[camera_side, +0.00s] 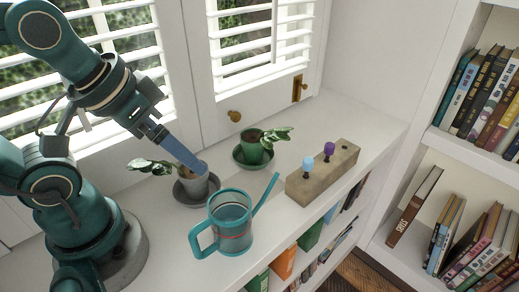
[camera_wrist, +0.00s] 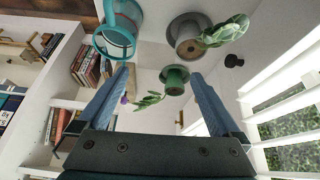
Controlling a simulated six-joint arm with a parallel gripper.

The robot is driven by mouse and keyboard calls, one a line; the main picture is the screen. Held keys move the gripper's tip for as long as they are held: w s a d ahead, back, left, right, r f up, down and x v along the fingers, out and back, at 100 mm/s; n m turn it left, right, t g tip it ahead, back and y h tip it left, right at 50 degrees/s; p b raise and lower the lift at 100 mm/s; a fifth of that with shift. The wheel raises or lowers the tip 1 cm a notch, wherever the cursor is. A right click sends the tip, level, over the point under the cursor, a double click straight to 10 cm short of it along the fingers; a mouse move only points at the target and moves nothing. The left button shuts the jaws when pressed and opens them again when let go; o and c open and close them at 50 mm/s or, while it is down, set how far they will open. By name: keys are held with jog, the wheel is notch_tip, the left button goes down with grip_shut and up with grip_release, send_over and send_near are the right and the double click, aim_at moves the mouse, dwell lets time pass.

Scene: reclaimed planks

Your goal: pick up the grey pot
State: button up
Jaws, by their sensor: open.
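The grey pot (camera_side: 194,188) stands upright on a dark grey saucer (camera_side: 181,198) on the white sill, its leafy plant leaning left. In the wrist view the grey pot (camera_wrist: 189,48) shows beyond the fingertips, toward the right finger, with leaves to its right. My gripper (camera_side: 200,168) reaches down from the upper left; its blue finger overlaps the pot's rim in the side view, and I cannot tell whether it touches. In the wrist view my gripper (camera_wrist: 159,73) has its two fingers wide apart, with nothing held between them.
A teal watering can (camera_side: 231,227) stands close in front of the grey pot. A green potted plant (camera_side: 252,153) on a green saucer is behind right. A wooden block (camera_side: 317,182) with coloured knobs lies right. Shuttered windows (camera_side: 245,75) border the back; bookshelves (camera_side: 425,150) stand right.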

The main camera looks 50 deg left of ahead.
jog(key=shift+s+d+m, duration=0.1)
jog(key=shift+d+m, duration=0.05)
jog(key=shift+m, duration=0.15)
jog(key=n+g, duration=0.4)
send_over(193, 172)
jog(key=d, duration=0.1)
jog(key=shift+y, duration=0.3)
jog(key=f, duration=0.6)
jog(key=shift+s+d, duration=0.2)
jog(key=shift+s+a+f+n, duration=0.1)
jog(key=shift+a+f+n, duration=0.05)
jog(key=shift+f, duration=0.35)
jog(key=shift+s+a+f+n, duration=0.1)
jog(key=shift+a+f+n, duration=0.05)
jog(key=shift+f, duration=0.3)
jog(key=shift+w+a+f, duration=0.1)
jog(key=shift+w+f, duration=0.05)
jog(key=shift+f, duration=0.9)
jog(key=shift+w+f, duration=0.15)
jog(key=shift+f, duration=0.9)
